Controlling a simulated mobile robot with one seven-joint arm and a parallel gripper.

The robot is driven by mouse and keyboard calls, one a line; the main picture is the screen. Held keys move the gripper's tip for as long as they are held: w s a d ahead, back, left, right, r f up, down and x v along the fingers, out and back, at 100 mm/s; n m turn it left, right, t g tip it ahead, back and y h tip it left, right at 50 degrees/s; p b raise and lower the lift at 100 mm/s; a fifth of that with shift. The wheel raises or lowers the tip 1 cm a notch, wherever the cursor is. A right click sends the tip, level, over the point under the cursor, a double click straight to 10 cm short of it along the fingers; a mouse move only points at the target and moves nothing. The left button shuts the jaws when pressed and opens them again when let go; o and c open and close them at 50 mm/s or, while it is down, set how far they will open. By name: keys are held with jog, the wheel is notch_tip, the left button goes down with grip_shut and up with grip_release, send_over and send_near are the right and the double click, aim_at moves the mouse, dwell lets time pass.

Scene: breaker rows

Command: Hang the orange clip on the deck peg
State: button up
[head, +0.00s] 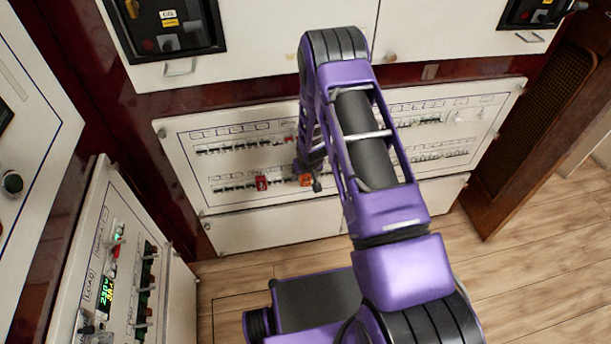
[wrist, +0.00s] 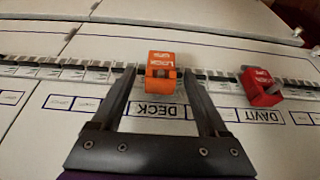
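The orange clip (wrist: 161,66) sits at the breaker row, above the DECK label (wrist: 158,111) in the wrist view. It also shows in the head view (head: 305,180), low on the panel by my arm's end. My gripper (wrist: 159,73) is open, with one finger on each side of the clip. A gap shows at the left finger; the right fingertip is very close to the clip or touching it. The deck peg itself is hidden behind the clip, and I cannot tell whether the clip is seated on it.
A red clip (wrist: 262,87) hangs at the DAVIT label, right of my gripper in the wrist view. Rows of breaker switches (wrist: 58,70) run to both sides. A side cabinet (head: 122,268) with a lit display stands at left in the head view. Open wooden floor (head: 530,270) lies at right.

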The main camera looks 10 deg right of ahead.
jog(key=shift+r, duration=0.1)
jog(key=p+v, duration=0.2)
jog(key=v, duration=1.5)
jog(key=shift+p, duration=0.4)
jog(key=shift+r, duration=0.2)
